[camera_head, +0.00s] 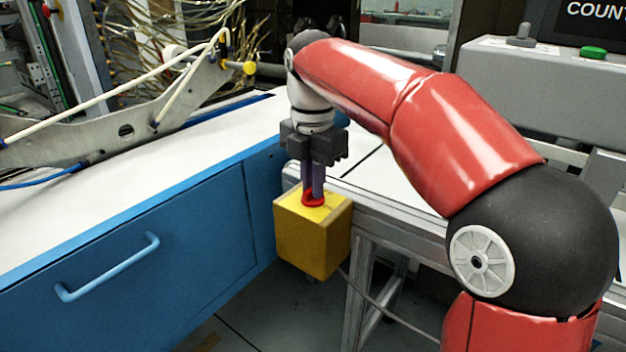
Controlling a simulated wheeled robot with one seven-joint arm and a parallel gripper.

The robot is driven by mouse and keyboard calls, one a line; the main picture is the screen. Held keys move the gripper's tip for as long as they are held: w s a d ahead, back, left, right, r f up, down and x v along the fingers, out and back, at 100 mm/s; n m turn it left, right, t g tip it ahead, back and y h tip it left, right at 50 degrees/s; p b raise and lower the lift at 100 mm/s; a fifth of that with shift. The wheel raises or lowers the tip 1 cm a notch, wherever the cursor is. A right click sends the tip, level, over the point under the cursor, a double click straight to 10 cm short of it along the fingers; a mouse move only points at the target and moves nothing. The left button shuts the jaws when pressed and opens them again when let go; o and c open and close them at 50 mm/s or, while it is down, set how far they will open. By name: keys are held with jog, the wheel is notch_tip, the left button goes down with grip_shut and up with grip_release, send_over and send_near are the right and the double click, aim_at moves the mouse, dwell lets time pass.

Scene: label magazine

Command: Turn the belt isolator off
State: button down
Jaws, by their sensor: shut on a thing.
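The belt isolator is a yellow box (309,243) at the corner of the metal frame, beside the blue cabinet. A red handle (313,201) sits on its top face. My gripper (313,196) points down from above, and its fingers are closed on the red handle. The fingers hide part of the handle, so I cannot tell which way it is turned.
A blue cabinet (150,250) with a bar handle and white top stands at the left. A metal frame (395,210) runs to the right behind the box. A grey console (540,85) with a green button (593,52) is at the upper right. A cable hangs below the box.

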jog(key=shift+n, duration=0.5)
jog(key=c, duration=1.5)
grip_release()
jog(key=shift+r, duration=3.9)
